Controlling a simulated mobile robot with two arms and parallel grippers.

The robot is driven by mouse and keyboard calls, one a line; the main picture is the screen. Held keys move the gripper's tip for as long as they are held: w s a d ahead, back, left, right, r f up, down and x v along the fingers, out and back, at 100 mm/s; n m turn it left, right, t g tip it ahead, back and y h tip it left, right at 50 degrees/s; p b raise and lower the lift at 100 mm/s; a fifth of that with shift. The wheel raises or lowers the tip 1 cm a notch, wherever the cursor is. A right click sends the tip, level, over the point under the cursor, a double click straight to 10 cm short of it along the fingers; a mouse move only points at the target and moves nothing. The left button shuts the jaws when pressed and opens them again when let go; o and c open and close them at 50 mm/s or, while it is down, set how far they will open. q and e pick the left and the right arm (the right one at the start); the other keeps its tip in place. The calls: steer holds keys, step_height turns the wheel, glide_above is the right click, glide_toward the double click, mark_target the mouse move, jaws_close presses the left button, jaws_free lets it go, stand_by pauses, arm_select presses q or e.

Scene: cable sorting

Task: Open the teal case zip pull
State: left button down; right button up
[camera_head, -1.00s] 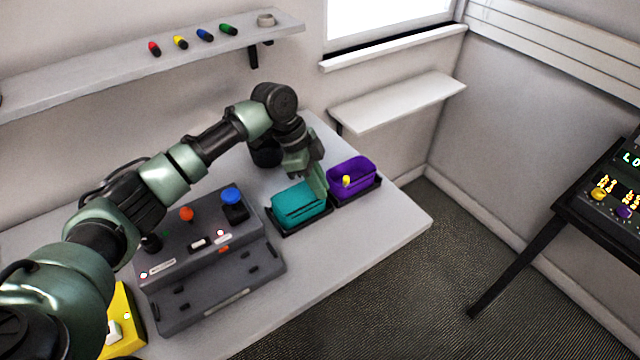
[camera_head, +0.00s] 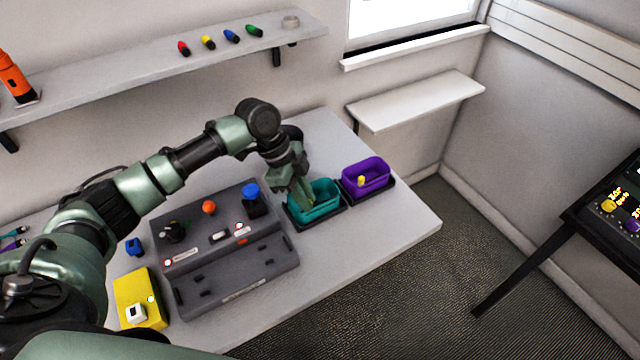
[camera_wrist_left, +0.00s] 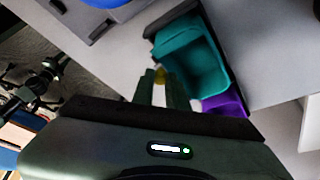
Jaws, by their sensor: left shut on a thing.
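The teal case (camera_head: 322,210) sits on the table in a dark tray, with its top open and its inside showing. My left gripper (camera_head: 308,201) reaches down at its left side, over the rim. In the left wrist view the teal case (camera_wrist_left: 190,55) lies beyond the fingers. My left gripper (camera_wrist_left: 160,88) is shut there on a small yellow piece (camera_wrist_left: 161,74), which looks like the zip pull. The fingers hide most of it. My right gripper is not in view.
A purple case (camera_head: 375,181) with a yellow pull stands right of the teal one. A grey control box (camera_head: 220,245) with knobs is close on the left, and a yellow box (camera_head: 140,298) lies nearer. A shelf (camera_head: 130,75) runs above. The table's front right is clear.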

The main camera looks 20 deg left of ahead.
mark_target(295, 206)
arm_select(q)
steer(key=shift+w+d, duration=0.1)
steer(key=shift+d, duration=0.05)
steer(key=c, duration=1.4)
jaws_free()
steer(key=b+v, duration=0.2)
steer(key=v, duration=0.5)
steer(key=shift+r, duration=0.4)
